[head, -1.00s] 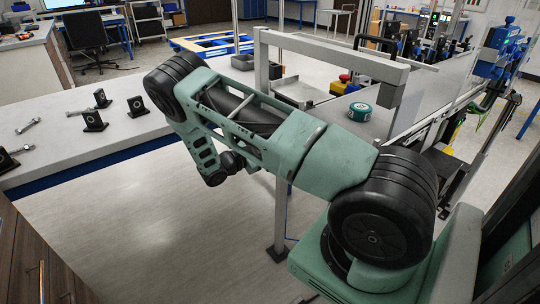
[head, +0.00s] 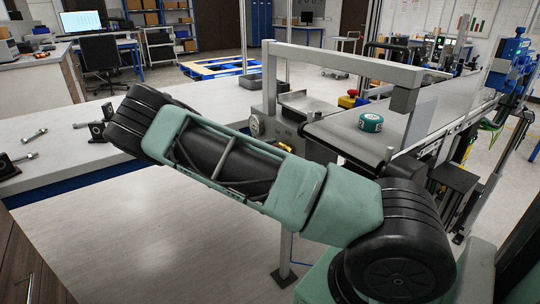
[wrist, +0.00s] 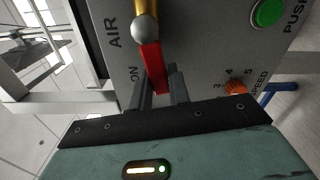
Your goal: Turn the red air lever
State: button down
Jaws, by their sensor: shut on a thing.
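In the wrist view the red air lever (wrist: 151,69) hangs from a silver pivot nut (wrist: 145,29) below a brass fitting (wrist: 145,7). It points down, tilted slightly right, beside the "ON" mark on a grey panel (wrist: 205,55). My gripper (wrist: 161,82) has its two dark fingers on either side of the lever's lower end, shut on it. In the head view my arm's upper links hide the gripper and the lever.
A green push button (wrist: 268,12) and an orange speed knob (wrist: 235,87) are on the same panel. In the head view a green round tin (head: 371,122) sits on the conveyor belt (head: 345,137). A grey frame (head: 340,62) spans above it. A worktable (head: 60,125) stands at left.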

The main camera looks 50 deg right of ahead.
jog(key=shift+r+m+b, duration=0.35)
jog(key=shift+r+m, duration=0.1)
jog(key=shift+m, duration=0.65)
jog(key=shift+r, duration=0.1)
jog(key=c, duration=1.3)
grip_release()
jog(key=b+v, duration=0.1)
jog(key=v, duration=1.6)
jog(key=shift+a+b, duration=0.25)
jog(key=shift+b, duration=0.1)
